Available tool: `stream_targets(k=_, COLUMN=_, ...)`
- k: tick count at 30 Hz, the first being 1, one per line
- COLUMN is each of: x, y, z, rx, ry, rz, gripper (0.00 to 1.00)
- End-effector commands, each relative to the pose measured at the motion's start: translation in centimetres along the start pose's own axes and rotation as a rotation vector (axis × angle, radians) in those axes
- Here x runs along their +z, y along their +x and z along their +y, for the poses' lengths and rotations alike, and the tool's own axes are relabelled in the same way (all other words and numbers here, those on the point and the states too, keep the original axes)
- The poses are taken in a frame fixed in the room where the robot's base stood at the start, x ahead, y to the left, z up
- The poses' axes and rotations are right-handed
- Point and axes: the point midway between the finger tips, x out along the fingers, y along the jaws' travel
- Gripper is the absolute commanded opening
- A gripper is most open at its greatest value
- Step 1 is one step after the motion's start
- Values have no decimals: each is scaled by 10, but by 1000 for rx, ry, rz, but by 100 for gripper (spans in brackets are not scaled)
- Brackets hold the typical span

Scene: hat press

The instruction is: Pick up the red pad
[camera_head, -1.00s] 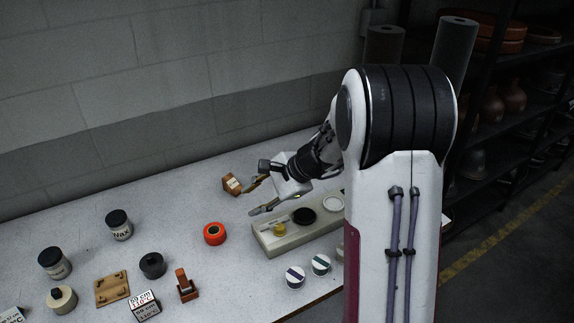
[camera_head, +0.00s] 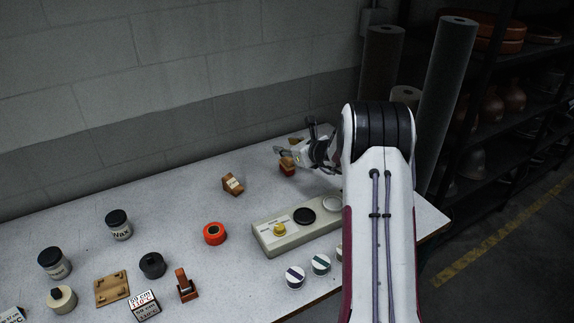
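A small block with a wooden-coloured top and a reddish lower part (camera_head: 287,170) stands on the table near the back. It is the likeliest red pad, but it is small and partly covered. My gripper (camera_head: 281,154) is right at its top, coming from the right. Its fingertips overlap the block in the picture, and I cannot tell whether they touch or grip it. A red-brown block with an upright handle (camera_head: 187,288) stands at the front left, far from my gripper.
A wooden block with a label (camera_head: 232,185) and an orange-red ring (camera_head: 214,234) are to the left. Jars and small items fill the left side. Tall rolls (camera_head: 447,95) stand behind my arm.

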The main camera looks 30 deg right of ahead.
Motion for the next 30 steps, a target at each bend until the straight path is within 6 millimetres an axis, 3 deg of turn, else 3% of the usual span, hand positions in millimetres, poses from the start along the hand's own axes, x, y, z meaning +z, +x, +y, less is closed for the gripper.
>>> stream_targets(k=6, x=9, y=0, z=-21, rx=-69, ry=159, rz=-25, gripper=35)
stream_targets(k=19, x=8, y=0, z=-20, rx=-67, ry=179, rz=-22, gripper=35)
stream_targets(k=30, x=-16, y=11, z=-16, rx=-66, ry=179, rz=-22, gripper=35)
